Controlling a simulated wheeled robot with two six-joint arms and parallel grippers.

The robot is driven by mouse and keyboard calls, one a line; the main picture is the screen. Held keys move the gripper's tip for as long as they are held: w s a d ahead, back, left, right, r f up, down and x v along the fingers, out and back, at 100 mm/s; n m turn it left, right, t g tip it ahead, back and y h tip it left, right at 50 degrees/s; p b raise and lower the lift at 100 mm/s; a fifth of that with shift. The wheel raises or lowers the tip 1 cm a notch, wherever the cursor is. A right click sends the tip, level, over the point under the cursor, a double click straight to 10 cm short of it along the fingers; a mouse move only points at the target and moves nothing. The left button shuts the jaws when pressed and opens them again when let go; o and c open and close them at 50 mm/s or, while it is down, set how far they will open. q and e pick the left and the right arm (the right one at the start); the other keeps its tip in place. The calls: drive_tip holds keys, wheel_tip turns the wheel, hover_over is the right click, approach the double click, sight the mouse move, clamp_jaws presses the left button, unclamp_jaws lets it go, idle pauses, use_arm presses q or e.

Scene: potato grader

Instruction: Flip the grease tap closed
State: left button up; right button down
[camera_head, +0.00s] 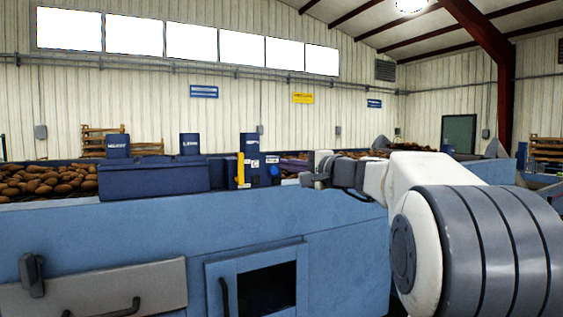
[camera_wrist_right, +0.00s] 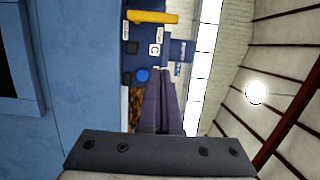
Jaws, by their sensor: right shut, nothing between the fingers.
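A blue control block (camera_head: 252,150) stands on the machine's top edge, left of my right gripper. A yellow upright bar (camera_head: 240,168) on its front looks like the grease tap's lever, though I cannot be sure. In the right wrist view, turned on its side, the yellow bar (camera_wrist_right: 152,17) is at the top, with white labels and a round blue knob (camera_wrist_right: 142,75) nearby. My right gripper (camera_head: 305,180) is shut and empty, to the right of the block and apart from the yellow bar. My left gripper is not in view.
The light-blue machine side (camera_head: 345,235) fills the front, with an open hatch (camera_head: 268,290) and a grey panel (camera_head: 150,285) with handles. A dark-blue box (camera_head: 150,178) stands left of the block. Potatoes (camera_head: 45,182) lie on the far left.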

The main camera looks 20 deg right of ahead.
sight(239, 168)
drive_tip(key=w+a+p, duration=0.2)
drive_tip(key=w+a, duration=0.1)
drive_tip(key=w+a+p, duration=0.3)
drive_tip(key=w, duration=0.1)
drive_tip(key=shift+w+a, duration=0.1)
idle(0.4)
